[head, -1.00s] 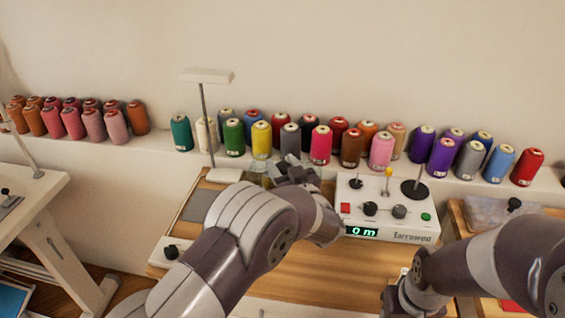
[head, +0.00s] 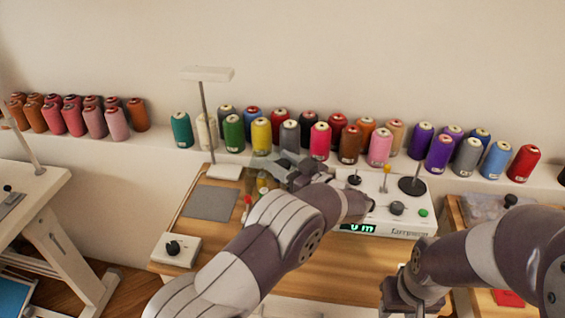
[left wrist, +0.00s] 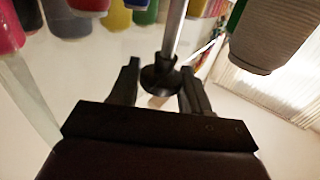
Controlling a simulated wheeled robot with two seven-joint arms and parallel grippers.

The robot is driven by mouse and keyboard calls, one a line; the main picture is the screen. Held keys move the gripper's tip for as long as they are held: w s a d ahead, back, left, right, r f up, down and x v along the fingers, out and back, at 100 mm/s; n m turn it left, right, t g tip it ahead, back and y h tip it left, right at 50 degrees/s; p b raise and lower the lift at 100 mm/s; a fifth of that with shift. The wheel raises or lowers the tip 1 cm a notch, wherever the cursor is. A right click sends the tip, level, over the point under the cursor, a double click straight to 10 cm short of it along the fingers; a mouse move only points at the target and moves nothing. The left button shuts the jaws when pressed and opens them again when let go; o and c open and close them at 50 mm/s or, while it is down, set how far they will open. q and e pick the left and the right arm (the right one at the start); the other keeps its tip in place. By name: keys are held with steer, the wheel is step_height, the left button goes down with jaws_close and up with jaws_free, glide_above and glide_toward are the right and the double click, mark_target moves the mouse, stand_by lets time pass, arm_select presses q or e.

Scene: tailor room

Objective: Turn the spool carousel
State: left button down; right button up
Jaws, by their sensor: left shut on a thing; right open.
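My left gripper (head: 268,163) reaches over the back of the wooden bench top, and my arm covers much of that area in the head view. In the left wrist view its two fingers (left wrist: 158,85) stand on either side of a dark knob (left wrist: 158,77) on a metal post (left wrist: 174,30), and the gripper is shut on it. Small coloured pieces (head: 262,185) show just below the gripper; I cannot tell whether they belong to the spool carousel, which is mostly hidden. My right gripper (head: 398,303) is open and empty low at the front right.
A white winder box (head: 412,222) with dials stands right of my left forearm. A thread stand (head: 207,125) rises behind a grey mat (head: 210,203). A small box with a black knob (head: 174,248) sits front left. Several large spools (head: 261,136) line the back ledge.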

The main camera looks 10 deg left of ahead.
stand_by(0.6)
arm_select(q)
steer(key=c, duration=0.7)
jaws_free()
steer(key=shift+o, duration=0.2)
steer(key=shift+r, duration=0.1)
steer(key=r, duration=0.1)
steer(key=d+r, duration=0.1)
steer(key=r, duration=0.2)
steer(key=shift+s+d+r, duration=0.15)
steer(key=shift+s+r, duration=0.1)
steer(key=shift+r, duration=0.1)
steer(key=s+d+r, duration=0.4)
steer(key=d+r, duration=0.2)
steer(key=d, duration=0.3)
steer(key=shift+s+d+p, duration=0.15)
steer(key=shift+s+p, duration=0.05)
steer(key=shift+p, duration=0.25)
